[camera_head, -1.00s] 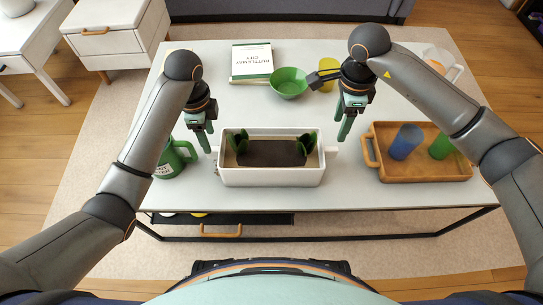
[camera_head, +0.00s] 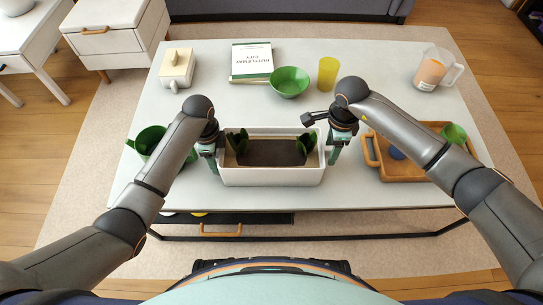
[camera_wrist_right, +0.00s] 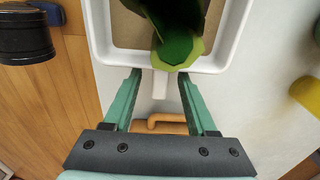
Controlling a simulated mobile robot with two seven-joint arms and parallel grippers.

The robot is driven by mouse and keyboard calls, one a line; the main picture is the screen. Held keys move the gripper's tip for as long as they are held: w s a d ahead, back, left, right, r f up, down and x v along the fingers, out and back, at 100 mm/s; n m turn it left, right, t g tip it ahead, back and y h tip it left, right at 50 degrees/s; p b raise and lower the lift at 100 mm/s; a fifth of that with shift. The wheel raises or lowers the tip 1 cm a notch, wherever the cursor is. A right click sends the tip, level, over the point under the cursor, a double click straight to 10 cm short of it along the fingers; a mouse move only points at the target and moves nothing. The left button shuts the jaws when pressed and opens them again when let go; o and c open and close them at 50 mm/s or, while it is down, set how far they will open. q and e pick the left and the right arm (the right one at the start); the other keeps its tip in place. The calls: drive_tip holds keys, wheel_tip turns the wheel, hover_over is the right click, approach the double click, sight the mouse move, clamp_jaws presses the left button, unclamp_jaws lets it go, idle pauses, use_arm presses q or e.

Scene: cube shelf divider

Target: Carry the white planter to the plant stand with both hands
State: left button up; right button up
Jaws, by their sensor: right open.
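The white planter (camera_head: 270,177), a rectangular box with dark soil and green leaves at both ends, stands upright on the table near its front edge. My right gripper (camera_head: 334,157) is at the planter's right end. In the right wrist view its two fingers (camera_wrist_right: 160,88) are apart, on either side of the planter's white end handle (camera_wrist_right: 160,84). My left gripper (camera_head: 213,163) is low at the planter's left end; its fingers are partly hidden, so I cannot tell whether they are closed on the left handle. No plant stand is recognisable in view.
A wooden tray (camera_head: 403,174) with cups is close right of the planter. A green watering can (camera_head: 147,141) is partly behind my left arm. A green bowl (camera_head: 289,82), yellow cup (camera_head: 327,74), book (camera_head: 251,61), butter dish (camera_head: 177,66) and pitcher (camera_head: 437,69) stand farther back.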

use_arm(q)
clamp_jaws()
use_arm(e)
clamp_jaws()
use_arm(q)
drive_tip(key=shift+r, duration=0.1)
use_arm(e)
drive_tip(key=shift+r, duration=0.1)
idle(0.9)
